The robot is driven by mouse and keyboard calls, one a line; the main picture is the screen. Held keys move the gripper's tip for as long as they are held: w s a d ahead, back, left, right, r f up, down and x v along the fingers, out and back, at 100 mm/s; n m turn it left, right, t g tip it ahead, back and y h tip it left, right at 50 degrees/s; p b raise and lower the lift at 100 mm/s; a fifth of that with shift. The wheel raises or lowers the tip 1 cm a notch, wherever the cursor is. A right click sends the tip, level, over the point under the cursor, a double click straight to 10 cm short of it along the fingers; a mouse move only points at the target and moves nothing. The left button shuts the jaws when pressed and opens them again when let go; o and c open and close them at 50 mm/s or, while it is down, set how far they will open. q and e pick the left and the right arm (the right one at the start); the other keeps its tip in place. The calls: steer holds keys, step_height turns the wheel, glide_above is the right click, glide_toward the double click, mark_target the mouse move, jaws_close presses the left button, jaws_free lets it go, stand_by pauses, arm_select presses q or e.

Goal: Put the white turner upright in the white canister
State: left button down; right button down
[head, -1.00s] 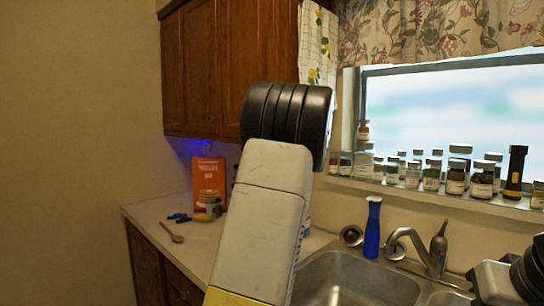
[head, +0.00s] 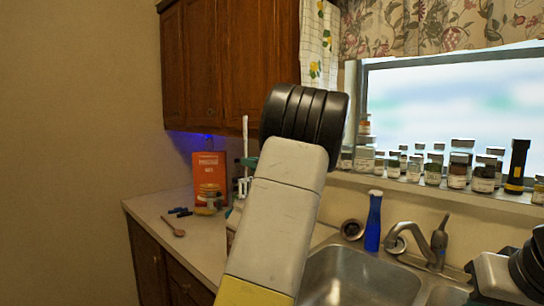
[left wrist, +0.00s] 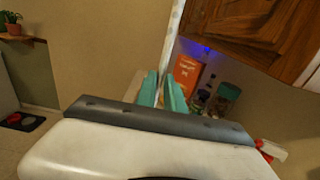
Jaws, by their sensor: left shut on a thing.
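The white turner shows as a thin pale upright shaft (head: 245,132) just left of my left forearm in the head view. The same shaft (left wrist: 172,40) rises, slightly tilted, from between the teal fingers in the left wrist view. My left gripper (left wrist: 163,93) is shut on the turner; a bit of its teal (head: 249,161) shows beside my forearm in the head view. Pale narrow pieces show just below it, too small to tell apart. I cannot make out the white canister for sure; my left arm hides part of the counter. My right gripper is not in view.
An orange-red box (head: 209,172) stands at the back of the counter, with jars in front. A wooden spoon (head: 174,228) and dark blue items lie to its left. A blue bottle (head: 373,222) stands behind the sink (head: 350,280), near the faucet (head: 425,245). Wall cabinets hang above.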

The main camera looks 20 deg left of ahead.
arm_select(q)
steer(key=shift+s+d+f, duration=0.1)
steer(key=shift+f, duration=2.25)
steer(key=shift+s+d+f, duration=0.1)
steer(key=shift+f, duration=2.2)
steer(key=shift+w+a+f, duration=0.1)
steer(key=shift+a+f, duration=0.1)
steer(key=shift+f, duration=0.45)
steer(key=c, duration=1.4)
jaws_free()
steer(key=shift+r, duration=0.1)
steer(key=shift+o, duration=0.2)
glide_toward(245, 191)
steer(key=shift+d, duration=0.35)
